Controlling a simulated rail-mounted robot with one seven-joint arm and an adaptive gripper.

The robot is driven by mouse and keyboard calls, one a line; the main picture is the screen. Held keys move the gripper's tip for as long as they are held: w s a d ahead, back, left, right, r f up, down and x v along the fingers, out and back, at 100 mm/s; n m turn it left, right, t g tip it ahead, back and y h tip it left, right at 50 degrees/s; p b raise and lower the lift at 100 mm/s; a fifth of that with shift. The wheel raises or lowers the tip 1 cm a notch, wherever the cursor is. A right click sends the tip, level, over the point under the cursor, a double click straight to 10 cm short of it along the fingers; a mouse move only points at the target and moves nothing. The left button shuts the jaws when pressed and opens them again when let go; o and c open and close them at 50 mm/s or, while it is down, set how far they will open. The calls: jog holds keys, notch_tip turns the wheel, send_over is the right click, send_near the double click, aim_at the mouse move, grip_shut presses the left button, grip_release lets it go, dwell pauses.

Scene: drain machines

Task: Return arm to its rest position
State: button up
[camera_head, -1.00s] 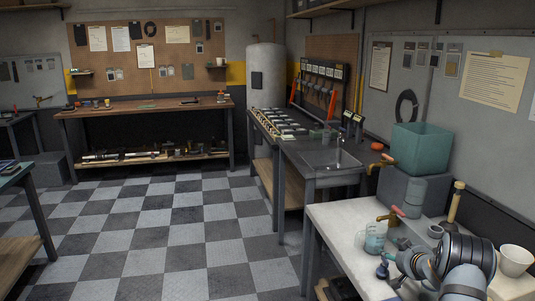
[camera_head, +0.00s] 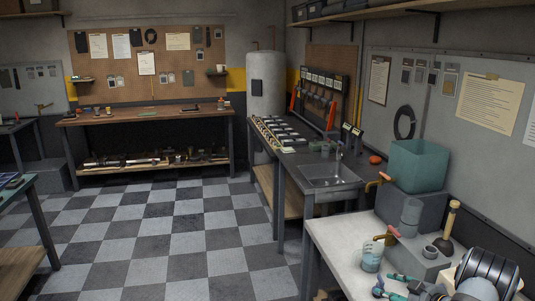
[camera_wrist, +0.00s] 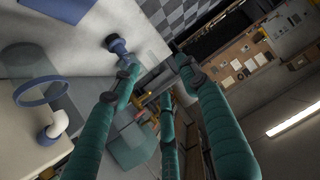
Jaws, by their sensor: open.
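My gripper (camera_head: 396,286) is low at the bottom right of the head view, over the front of the white worktop (camera_head: 335,238). Its teal fingers also show in the wrist view (camera_wrist: 156,72), spread apart with nothing held between them. A clear beaker (camera_head: 372,257) with bluish contents stands on the worktop just behind the fingers. A small dark blue object (camera_head: 378,288) is beside the fingertips and also shows in the wrist view (camera_wrist: 117,45). My arm covers the right part of the worktop.
A wooden-handled plunger (camera_head: 452,225) stands to the right. A sink (camera_head: 330,175) is farther back. The checkered floor (camera_head: 190,240) to the left is clear.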

jog(key=s+a+r+n+g+y+p, duration=0.2)
jog(key=s+a+r+n+p, duration=0.1)
jog(key=s+a, duration=0.6)
jog(key=s+a+r+n+g+y+p, duration=0.1)
jog(key=s+a+r+n+y+p, duration=0.2)
jog(key=s+a+r+p, duration=0.3)
jog(key=s+a+r, duration=0.1)
jog(key=s+a, duration=0.3)
jog(key=s, duration=0.6)
jog(key=shift+s+g, duration=0.2)
jog(key=shift+g, duration=0.2)
jog(key=shift+r, duration=0.1)
